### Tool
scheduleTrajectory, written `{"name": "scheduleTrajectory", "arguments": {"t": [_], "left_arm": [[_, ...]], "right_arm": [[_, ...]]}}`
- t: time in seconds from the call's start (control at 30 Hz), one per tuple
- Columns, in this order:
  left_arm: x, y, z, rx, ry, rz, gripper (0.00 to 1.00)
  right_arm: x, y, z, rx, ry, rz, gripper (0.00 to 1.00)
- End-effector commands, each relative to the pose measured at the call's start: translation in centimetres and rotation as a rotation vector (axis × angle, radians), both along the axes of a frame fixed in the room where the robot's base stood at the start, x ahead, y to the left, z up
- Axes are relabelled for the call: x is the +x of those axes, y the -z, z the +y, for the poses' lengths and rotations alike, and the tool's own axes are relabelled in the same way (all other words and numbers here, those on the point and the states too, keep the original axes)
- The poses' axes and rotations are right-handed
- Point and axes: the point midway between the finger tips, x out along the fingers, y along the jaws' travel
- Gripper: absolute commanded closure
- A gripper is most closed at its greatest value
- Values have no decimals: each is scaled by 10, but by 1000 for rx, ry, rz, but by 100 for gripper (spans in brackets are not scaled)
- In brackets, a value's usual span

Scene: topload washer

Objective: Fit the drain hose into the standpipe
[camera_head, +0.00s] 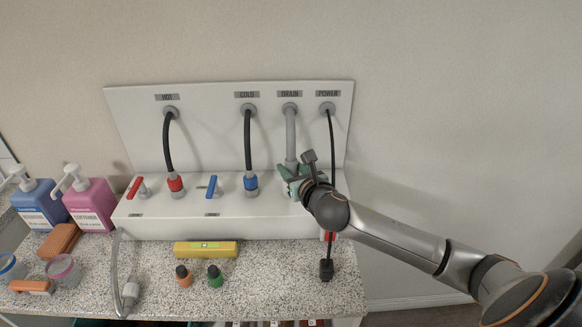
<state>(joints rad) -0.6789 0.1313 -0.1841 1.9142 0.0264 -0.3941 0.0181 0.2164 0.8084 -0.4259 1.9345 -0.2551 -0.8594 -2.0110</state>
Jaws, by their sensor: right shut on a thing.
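The grey drain hose (291,135) hangs from the port marked DRAIN on the white panel. It runs straight down to my right gripper (291,177), which has green-tipped fingers and is shut on its lower end. The gripper is at the top of the white ledge (225,215), right of the blue-collared cold hose. The hose's very end and the standpipe are hidden behind the gripper and wrist, so I cannot tell whether the hose is inside the pipe. My left gripper is not in view.
The black hot hose (168,145) and cold hose (248,150) end in collars on the ledge. The black power cord (332,145) passes behind my wrist to a plug (326,270). A yellow level (205,249), small bottles and another grey hose (116,265) lie in front.

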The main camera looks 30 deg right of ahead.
Motion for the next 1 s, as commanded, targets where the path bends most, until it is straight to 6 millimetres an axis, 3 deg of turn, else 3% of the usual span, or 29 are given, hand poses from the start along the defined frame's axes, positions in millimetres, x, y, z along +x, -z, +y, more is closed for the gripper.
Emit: {"name": "scheduleTrajectory", "arguments": {"t": [0.17, 0.2, 0.5, 0.83, 1.0], "left_arm": [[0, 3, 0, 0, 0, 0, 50], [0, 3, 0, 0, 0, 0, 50], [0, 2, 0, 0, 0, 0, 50], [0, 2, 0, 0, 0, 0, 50], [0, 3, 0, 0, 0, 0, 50]], "right_arm": [[0, 5, 0, 0, 0, 0, 100], [0, 5, 0, 0, 0, 0, 61], [0, 5, 0, 0, 0, 1, 27], [-3, 4, 1, 0, -1, 1, 27], [-20, 0, 4, -2, -3, 1, 27]]}}
